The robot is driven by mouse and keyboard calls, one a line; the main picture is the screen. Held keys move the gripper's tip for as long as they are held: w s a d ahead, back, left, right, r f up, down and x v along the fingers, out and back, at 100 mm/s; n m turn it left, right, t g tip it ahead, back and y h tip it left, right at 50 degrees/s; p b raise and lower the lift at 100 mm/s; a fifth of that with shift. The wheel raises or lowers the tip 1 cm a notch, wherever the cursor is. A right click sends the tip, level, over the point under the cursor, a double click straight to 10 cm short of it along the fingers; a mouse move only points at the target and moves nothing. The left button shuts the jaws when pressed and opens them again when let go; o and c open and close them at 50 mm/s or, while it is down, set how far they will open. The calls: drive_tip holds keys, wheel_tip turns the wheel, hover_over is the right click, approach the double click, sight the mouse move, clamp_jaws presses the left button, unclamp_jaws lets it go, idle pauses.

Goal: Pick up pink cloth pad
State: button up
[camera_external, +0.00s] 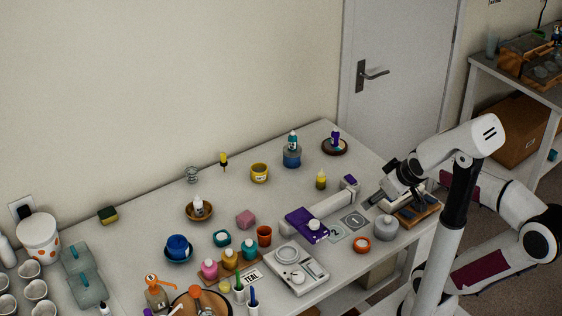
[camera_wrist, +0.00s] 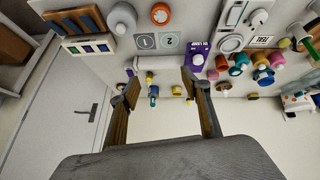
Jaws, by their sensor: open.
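The pink cloth pad (camera_external: 246,218) is a small, dusty-pink block lying on the white table near its middle, between the wooden bowl and the orange cup. In the wrist view a small pinkish shape that looks like the pad (camera_wrist: 222,62) is right of the purple box. My gripper (camera_external: 374,199) is at the right end of the table, well to the right of the pad and apart from it. In the wrist view my gripper (camera_wrist: 160,88) has its two fingers spread wide with nothing held between them.
An orange cup (camera_external: 264,236), a teal jar (camera_external: 222,238) and a wooden bowl (camera_external: 199,211) stand close around the pad. A purple box (camera_external: 305,223) and a white scale (camera_external: 296,268) lie to its right. Behind the pad the table is fairly clear.

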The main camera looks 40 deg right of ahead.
drive_tip(key=w+d+r+n+t, duration=0.15)
drive_tip(key=w+r+n, duration=0.25)
drive_tip(key=w, duration=0.4)
drive_tip(key=w+d+r+n+t+h, duration=0.1)
drive_tip(key=w+r+n+t, duration=0.2)
drive_tip(key=w, duration=0.5)
drive_tip(key=w+d+r+n+t, duration=0.1)
drive_tip(key=w+r+n, duration=0.35)
drive_tip(key=w, duration=0.35)
drive_tip(key=w+a+r+n+t+y, duration=0.1)
drive_tip(key=w+a+n+y, duration=0.25)
drive_tip(key=w+n, duration=0.45)
drive_tip(key=w+a+r+n+t+y, duration=0.2)
drive_tip(key=w+a+n, duration=0.3)
drive_tip(key=w, duration=0.4)
drive_tip(key=w+a+f+n+g+y, duration=0.2)
drive_tip(key=w+a+f+n+y, duration=0.35)
drive_tip(key=n, duration=0.45)
drive_tip(key=n+g+y, duration=0.4)
drive_tip(key=n+g, duration=1.1)
drive_tip(key=n, duration=0.4)
approach(248, 213)
drive_tip(key=x, duration=0.3)
drive_tip(key=shift+w+a, duration=0.15)
drive_tip(key=shift+a, duration=0.25)
drive_tip(key=shift+s+d+f+n, duration=0.1)
drive_tip(key=shift+s+f+n, duration=0.1)
drive_tip(key=shift+s+n, duration=0.05)
drive_tip(key=shift+x, duration=1.3)
